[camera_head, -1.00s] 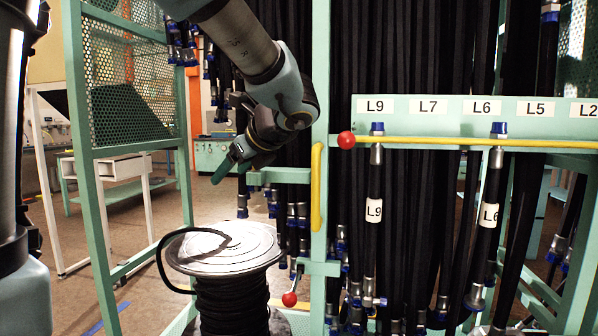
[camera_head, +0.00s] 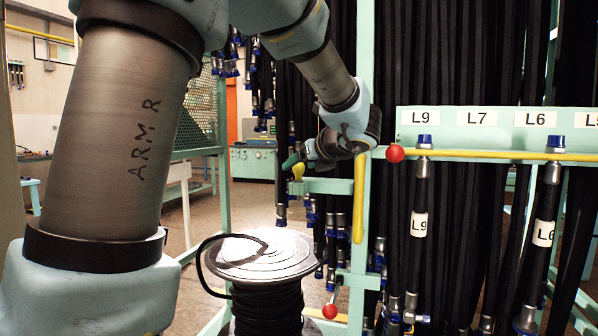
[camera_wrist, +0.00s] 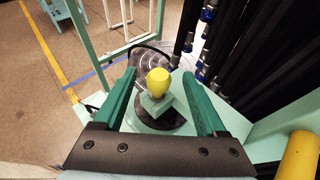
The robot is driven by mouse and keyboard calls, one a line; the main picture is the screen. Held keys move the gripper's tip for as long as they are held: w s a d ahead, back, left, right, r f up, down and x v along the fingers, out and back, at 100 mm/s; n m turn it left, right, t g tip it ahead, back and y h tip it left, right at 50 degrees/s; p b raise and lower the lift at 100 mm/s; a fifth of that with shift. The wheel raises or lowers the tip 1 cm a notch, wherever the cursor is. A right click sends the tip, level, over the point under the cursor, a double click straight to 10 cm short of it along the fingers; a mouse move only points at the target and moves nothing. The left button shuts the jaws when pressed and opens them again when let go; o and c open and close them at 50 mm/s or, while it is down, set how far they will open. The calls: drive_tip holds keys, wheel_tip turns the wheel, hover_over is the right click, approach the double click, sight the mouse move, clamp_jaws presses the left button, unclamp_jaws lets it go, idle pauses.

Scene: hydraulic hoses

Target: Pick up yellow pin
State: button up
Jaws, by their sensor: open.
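The yellow pin has a rounded yellow knob (camera_wrist: 158,81) on a pale green block (camera_wrist: 157,104). In the wrist view, the knob appears between the two green fingers of my gripper (camera_wrist: 159,74), with a gap on each side. In the head view, the yellow pin (camera_head: 298,172) shows at the left end of a pale green rack arm. My gripper (camera_head: 291,161) is beside and slightly above it there, partly overlapping it. My gripper is open and empty. The pin's lower part is hidden.
A hose reel (camera_head: 262,258) stands below the pin. A vertical yellow handle (camera_head: 358,197) and red ball knobs (camera_head: 395,153) are on the rack to the right. Black hoses (camera_head: 460,210) hang densely there. Open floor lies to the left.

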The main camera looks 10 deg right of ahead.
drive_tip(key=shift+x, duration=0.9)
clamp_jaws()
